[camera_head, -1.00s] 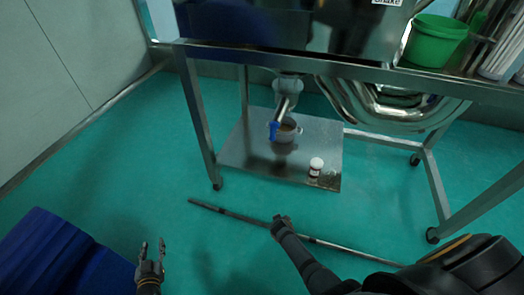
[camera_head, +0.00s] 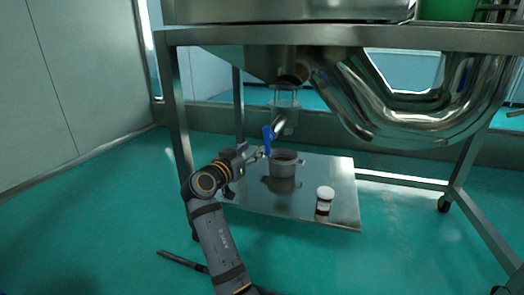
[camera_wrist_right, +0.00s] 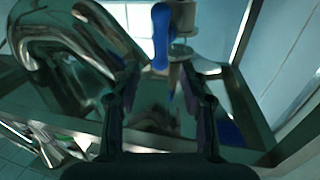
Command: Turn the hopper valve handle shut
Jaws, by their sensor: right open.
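The blue valve handle (camera_head: 268,139) hangs on the metal outlet pipe (camera_head: 284,118) below the hopper, above and left of a steel pot. In the right wrist view the handle (camera_wrist_right: 160,38) points roughly up and down, just beyond and between the fingertips. My right gripper (camera_head: 261,153) has its fingertips close beside the handle's lower end. In the right wrist view the right gripper (camera_wrist_right: 159,72) is open, with nothing clearly held. Whether a finger touches the handle cannot be told. My left gripper is out of view.
The steel pot (camera_head: 284,168) stands on the lower shelf (camera_head: 342,178) under the outlet. A white-lidded jar (camera_head: 325,197) stands right of it. A large curved metal pipe (camera_head: 420,118) is at right. A table leg (camera_head: 177,120) stands left of my arm.

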